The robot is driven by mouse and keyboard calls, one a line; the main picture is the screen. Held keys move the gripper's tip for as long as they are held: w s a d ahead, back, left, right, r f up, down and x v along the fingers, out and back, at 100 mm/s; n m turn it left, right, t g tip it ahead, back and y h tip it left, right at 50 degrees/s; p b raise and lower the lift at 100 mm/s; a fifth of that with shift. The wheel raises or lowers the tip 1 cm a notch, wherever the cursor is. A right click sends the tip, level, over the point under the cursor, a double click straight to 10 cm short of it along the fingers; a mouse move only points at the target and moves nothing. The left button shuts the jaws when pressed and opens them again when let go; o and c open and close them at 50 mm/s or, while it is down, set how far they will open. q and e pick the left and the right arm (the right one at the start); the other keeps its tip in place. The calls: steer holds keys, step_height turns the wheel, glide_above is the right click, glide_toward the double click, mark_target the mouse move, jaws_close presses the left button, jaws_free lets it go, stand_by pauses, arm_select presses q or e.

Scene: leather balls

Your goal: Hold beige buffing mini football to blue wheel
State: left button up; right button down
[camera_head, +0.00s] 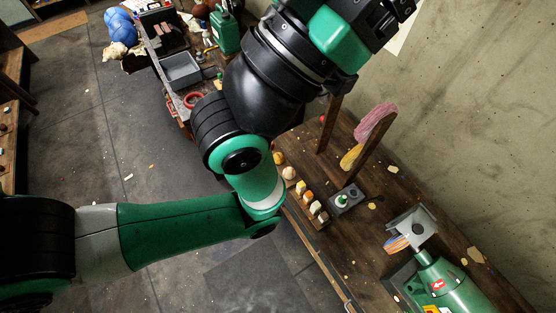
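A small beige rounded thing (289,173) sits near the left edge of the wooden bench; it may be the beige mini football, but it is too small to be sure. An orange-yellow ball (278,158) is just behind it. A wheel (398,243) with blue and orange at its edge shows partly under a grey guard (411,227) on a green machine (448,287) at the lower right. My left arm crosses the view from the left and bends up out of the top. Neither gripper is in view.
Several small blocks (308,197) stand in a row on the wooden bench (360,240). A dark box with a green-topped part (345,200) and a pink and yellow fluffy wheel (373,123) are beside them. A cluttered cart (180,70) stands at the back. Floor at left is mostly clear.

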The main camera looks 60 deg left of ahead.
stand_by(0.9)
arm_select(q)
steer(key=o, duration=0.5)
